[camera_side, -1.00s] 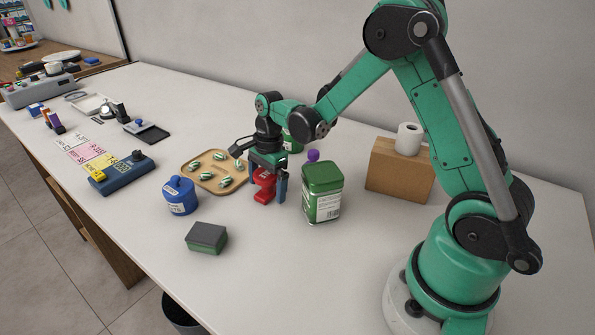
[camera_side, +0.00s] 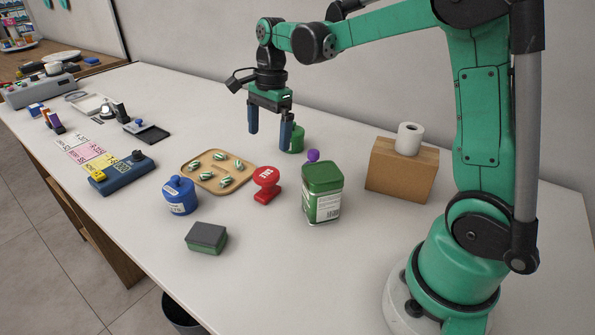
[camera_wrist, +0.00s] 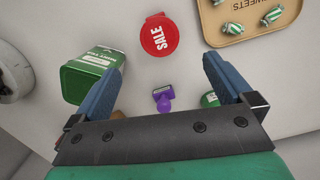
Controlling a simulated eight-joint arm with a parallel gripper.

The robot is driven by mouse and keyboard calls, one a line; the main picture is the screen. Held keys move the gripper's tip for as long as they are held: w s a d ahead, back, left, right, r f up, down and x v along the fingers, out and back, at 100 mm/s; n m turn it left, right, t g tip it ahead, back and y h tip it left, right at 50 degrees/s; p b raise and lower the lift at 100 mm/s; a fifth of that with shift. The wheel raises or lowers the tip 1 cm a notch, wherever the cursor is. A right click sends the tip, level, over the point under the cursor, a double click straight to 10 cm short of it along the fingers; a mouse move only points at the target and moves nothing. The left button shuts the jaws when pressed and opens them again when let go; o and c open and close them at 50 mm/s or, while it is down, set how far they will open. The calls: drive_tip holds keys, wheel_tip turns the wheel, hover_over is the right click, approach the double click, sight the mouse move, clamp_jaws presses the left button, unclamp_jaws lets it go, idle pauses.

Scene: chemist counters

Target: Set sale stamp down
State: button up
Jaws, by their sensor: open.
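A green tin (camera_side: 322,195) stands right of the stamp, with a purple stamp (camera_side: 313,156) behind it. A wooden tray (camera_side: 190,165) of wrapped sweets is at left. A blue pot (camera_side: 180,195) and a sponge (camera_side: 207,237) stand nearer.

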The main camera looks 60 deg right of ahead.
drive_tip(key=shift+s+r, duration=0.1)
drive_tip(key=shift+r, duration=0.25)
drive_tip(key=s+a+n+t+h, duration=0.1)
drive_tip(key=s+a+n+t, duration=0.6)
drive_tip(key=n, duration=1.2)
drive_tip(key=shift+s+a+r+n, duration=0.15)
drive_tip(key=shift+s+r+n, duration=0.2)
drive_tip(key=shift+s, duration=0.85)
